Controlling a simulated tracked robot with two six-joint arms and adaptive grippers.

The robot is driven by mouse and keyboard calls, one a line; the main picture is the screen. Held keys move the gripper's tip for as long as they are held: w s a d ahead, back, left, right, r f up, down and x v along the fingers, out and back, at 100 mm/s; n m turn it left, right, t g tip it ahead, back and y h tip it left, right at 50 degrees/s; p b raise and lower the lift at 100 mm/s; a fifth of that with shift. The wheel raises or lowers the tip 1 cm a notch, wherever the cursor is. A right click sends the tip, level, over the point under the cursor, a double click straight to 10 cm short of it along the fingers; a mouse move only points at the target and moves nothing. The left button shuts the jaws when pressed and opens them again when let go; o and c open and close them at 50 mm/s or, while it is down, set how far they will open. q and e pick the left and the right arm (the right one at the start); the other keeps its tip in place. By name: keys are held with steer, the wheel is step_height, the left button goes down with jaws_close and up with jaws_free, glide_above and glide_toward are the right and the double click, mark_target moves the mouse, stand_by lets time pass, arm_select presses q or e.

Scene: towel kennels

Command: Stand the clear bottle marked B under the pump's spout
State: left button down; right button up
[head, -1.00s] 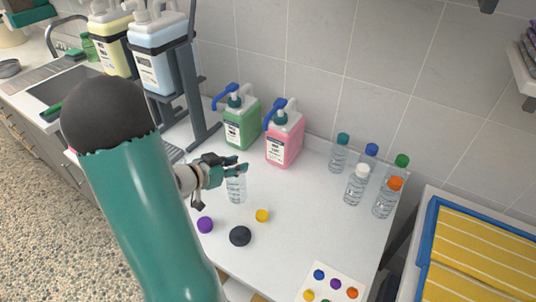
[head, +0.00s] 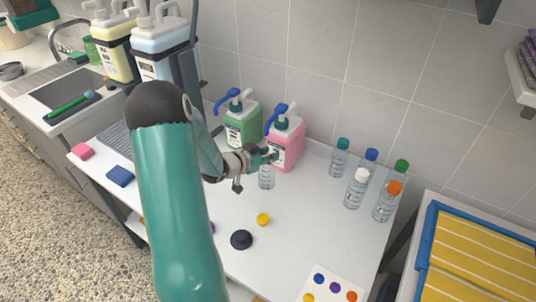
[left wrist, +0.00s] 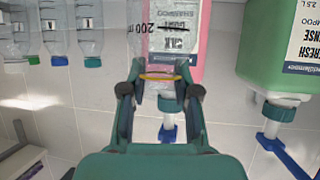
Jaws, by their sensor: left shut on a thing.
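My left gripper (head: 264,157) is shut on a clear bottle (head: 266,178) by its neck, in front of the pink pump bottle. The left wrist view shows the clear bottle (left wrist: 160,45) upside down between the fingers (left wrist: 160,90), with a yellow ring at the neck and printing that includes "200". I cannot read a B on it. The pink pump bottle (head: 288,142) has a blue spout (head: 274,117); the green pump bottle (head: 242,124) stands left of it, also with a blue spout (head: 230,98). I cannot tell whether the clear bottle touches the table. My right gripper is not in view.
Several capped clear bottles (head: 357,188) stand at the table's right. A yellow cap (head: 263,219) and a dark round piece (head: 241,240) lie at the front. A card with coloured dots (head: 333,287) lies near the front right.

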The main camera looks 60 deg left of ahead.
arm_select(q)
steer(key=c, duration=0.8)
jaws_free()
steer(key=shift+c, duration=0.2)
steer(key=shift+r, duration=0.15)
steer(key=v, duration=1.2)
